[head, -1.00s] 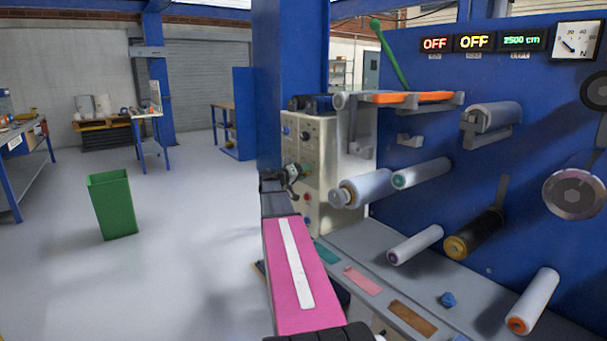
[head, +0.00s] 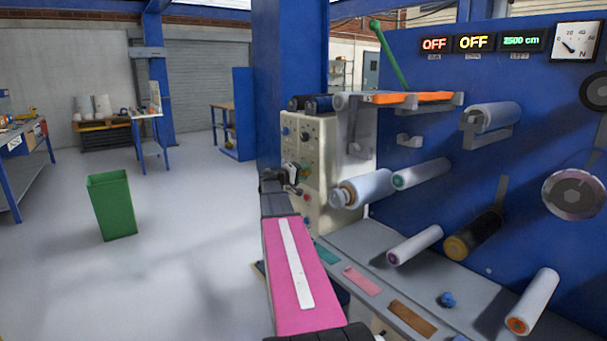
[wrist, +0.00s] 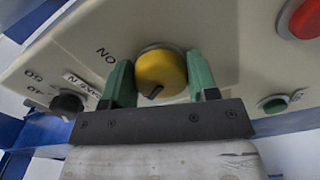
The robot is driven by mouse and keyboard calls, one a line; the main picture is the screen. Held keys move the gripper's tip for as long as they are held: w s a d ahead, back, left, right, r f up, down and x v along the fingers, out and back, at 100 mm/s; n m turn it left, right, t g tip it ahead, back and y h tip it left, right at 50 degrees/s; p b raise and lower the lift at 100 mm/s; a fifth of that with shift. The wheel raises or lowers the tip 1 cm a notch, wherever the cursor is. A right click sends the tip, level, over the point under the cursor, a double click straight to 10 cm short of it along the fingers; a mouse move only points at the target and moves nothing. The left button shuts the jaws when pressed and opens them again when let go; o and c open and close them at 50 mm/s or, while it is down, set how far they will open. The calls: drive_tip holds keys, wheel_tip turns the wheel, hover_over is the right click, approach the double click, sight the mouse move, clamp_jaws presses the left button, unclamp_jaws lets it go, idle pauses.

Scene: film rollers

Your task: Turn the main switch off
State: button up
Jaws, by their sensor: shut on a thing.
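A yellow round knob (wrist: 161,72) with a dark notch near its lower edge sits on the beige control panel in the wrist view. Dark lettering that looks like an upside-down ON stands left of it. My gripper (wrist: 160,80) has its two green fingers on either side of this knob and is shut on it. In the head view my gripper (head: 292,174) is at the face of the beige control box (head: 326,190). The yellow knob cannot be made out there.
In the wrist view a black knob (wrist: 68,104) with small labels is left, a red button (wrist: 304,18) upper right and a green button (wrist: 273,104) right. Rollers (head: 365,188) stick out right of the box. A green bin (head: 112,205) stands on open floor at left.

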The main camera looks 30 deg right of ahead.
drive_tip(key=o, duration=0.9)
drive_tip(key=shift+o, duration=0.2)
drive_tip(key=shift+a, duration=0.15)
drive_tip(key=a, duration=1)
drive_tip(key=shift+s+a, duration=0.3)
drive_tip(key=shift+s, duration=0.1)
drive_tip(key=shift+f, duration=0.1)
